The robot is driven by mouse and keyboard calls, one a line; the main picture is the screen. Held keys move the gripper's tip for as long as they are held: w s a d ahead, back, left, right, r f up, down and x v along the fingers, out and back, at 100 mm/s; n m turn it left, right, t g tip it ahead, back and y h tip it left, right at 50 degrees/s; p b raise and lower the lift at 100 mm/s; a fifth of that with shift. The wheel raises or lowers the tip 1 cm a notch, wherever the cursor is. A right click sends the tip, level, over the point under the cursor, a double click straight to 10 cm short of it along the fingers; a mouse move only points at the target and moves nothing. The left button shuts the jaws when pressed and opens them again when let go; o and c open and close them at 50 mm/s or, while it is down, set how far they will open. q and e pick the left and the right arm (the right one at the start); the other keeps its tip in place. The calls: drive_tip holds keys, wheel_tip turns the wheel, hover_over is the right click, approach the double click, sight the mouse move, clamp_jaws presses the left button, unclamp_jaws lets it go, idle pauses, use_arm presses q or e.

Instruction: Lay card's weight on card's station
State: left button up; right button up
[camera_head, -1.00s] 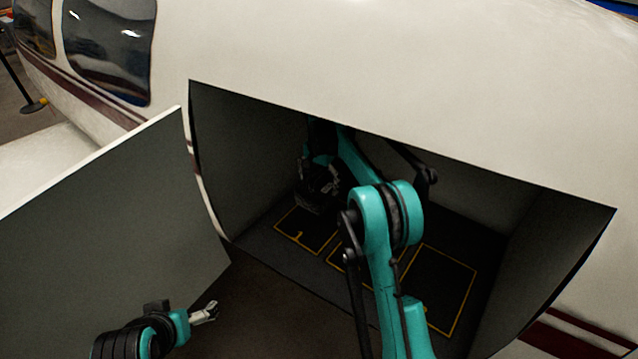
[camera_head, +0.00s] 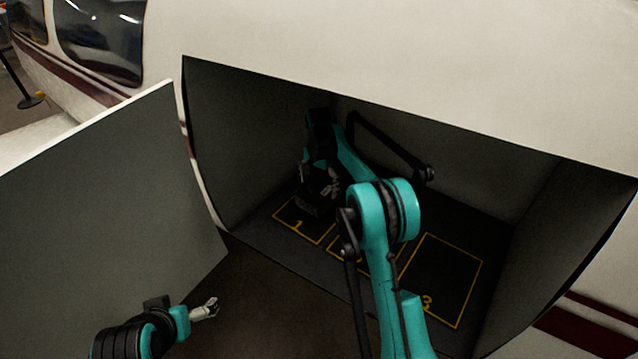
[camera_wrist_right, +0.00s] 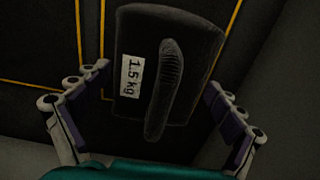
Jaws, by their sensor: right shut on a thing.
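My right gripper (camera_head: 320,190) is inside the open hold, over the far left part of its floor. It is shut on a dark weight (camera_wrist_right: 165,70) with a raised handle and a white "1.5 kg" label. The weight shows dimly in the head view (camera_head: 309,208), close to station 1 (camera_head: 299,225), a yellow outlined area on the dark floor. I cannot tell whether the weight touches the floor. Station 2 is mostly behind my right arm. Station 3 (camera_head: 440,280) is bare, to the right. No card is in view. My left gripper (camera_head: 206,311) is outside the hold, too small to read.
The hold's open door (camera_head: 105,190) stands at the left, and the cream fuselage (camera_head: 400,70) runs above the opening. The hold's walls close in around my right arm. The floor at the right of the hold is free.

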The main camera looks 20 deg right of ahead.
sight(319, 175)
drive_tip(key=shift+f, duration=0.4)
drive_tip(key=shift+f+b, duration=0.2)
drive_tip(key=shift+b, duration=0.1)
drive_tip(key=o, duration=1.3)
drive_tip(key=shift+o, duration=0.2)
drive_tip(key=shift+s, duration=0.1)
drive_tip(key=shift+f, duration=0.1)
drive_tip(key=shift+r+p, duration=2.3)
drive_tip(key=shift+r, duration=1.3)
